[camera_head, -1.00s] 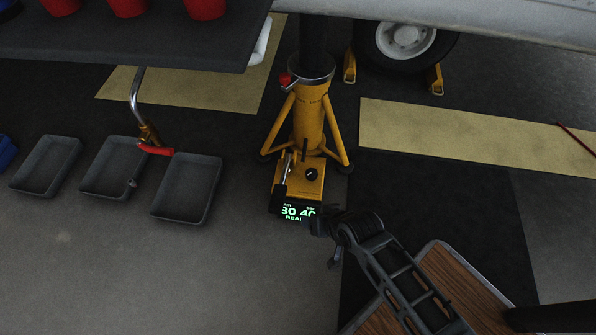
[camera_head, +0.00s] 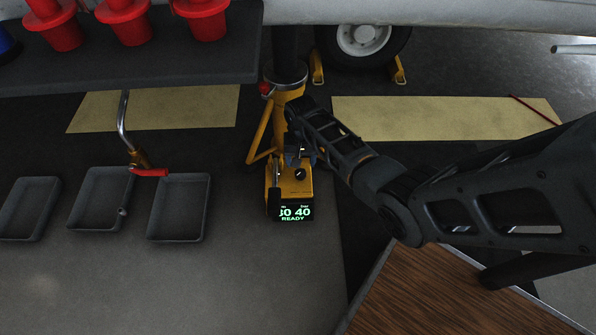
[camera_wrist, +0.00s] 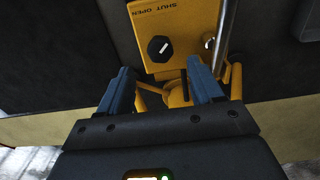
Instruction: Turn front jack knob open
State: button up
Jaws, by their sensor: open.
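The yellow front jack (camera_head: 276,190) stands on the floor under the aircraft. Its black knob (camera_head: 300,174) is on the yellow box at the base. In the wrist view the round knob (camera_wrist: 159,48) has a slanted white mark, near a label with SHUT and OPEN. I cannot tell for sure which word the mark points to. My gripper (camera_wrist: 161,72) is open and empty, its two blue-grey fingers apart with the knob showing between and just beyond their tips. In the head view my gripper (camera_head: 297,158) is just behind the knob, partly hidden by my arm.
A display (camera_head: 292,213) on the jack box reads READY. A silver and black lever (camera_head: 275,185) stands beside the knob. Grey trays (camera_head: 180,236) lie on the floor left, below a pipe with a red handle (camera_head: 150,172). A wheel (camera_head: 362,42) is behind.

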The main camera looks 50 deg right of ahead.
aim_at(300, 172)
notch_tip(300, 172, down, 6)
jog(key=b, duration=0.3)
jog(key=shift+f, duration=0.15)
jog(key=shift+c, duration=0.4)
jog(key=c, duration=1)
